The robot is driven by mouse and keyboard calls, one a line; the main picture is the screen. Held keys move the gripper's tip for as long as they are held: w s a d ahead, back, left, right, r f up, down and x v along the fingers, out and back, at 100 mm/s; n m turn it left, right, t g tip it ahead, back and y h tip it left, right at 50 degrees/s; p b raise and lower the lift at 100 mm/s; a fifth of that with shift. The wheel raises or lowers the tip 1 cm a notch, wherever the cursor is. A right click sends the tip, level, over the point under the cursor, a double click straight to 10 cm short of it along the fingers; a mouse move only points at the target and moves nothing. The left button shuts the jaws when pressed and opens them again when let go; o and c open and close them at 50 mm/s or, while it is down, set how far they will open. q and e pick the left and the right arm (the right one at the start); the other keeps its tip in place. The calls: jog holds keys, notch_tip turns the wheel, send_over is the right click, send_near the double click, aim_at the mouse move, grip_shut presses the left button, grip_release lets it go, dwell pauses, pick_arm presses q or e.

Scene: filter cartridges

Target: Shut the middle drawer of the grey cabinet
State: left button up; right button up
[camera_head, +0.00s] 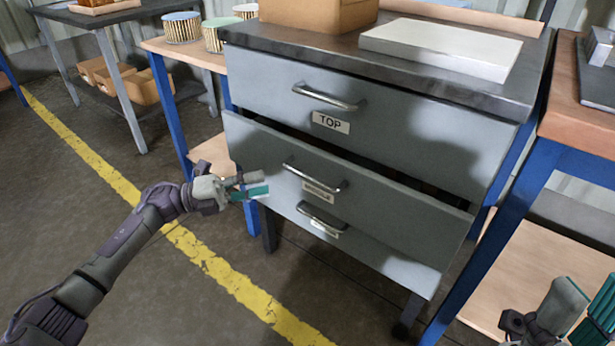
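The grey cabinet (235,95) stands in the middle of the head view. Its middle drawer (390,205) is pulled partly out, with a dark gap above its front. The drawer's bar handle (315,177) has a small label below it, too small to read. My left gripper (264,183) is at the left end of the middle drawer's front, with its fingers a little apart and nothing between them. I cannot tell whether it touches the drawer. My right gripper (588,300) is open at the bottom right corner, partly cut off, away from the cabinet.
The top drawer (400,125), labelled TOP, looks shut, as does the bottom drawer (370,250). A cardboard box (318,14) and a pale slab (440,48) lie on the cabinet. A blue-legged bench (575,130) stands close on the right.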

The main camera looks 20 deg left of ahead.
aim_at(305, 174)
pick_arm(q)
jog(key=b+x, duration=0.1)
jog(key=x, duration=1)
jog(key=shift+f+b, duration=0.1)
jog(key=shift+b, duration=0.3)
grip_shut()
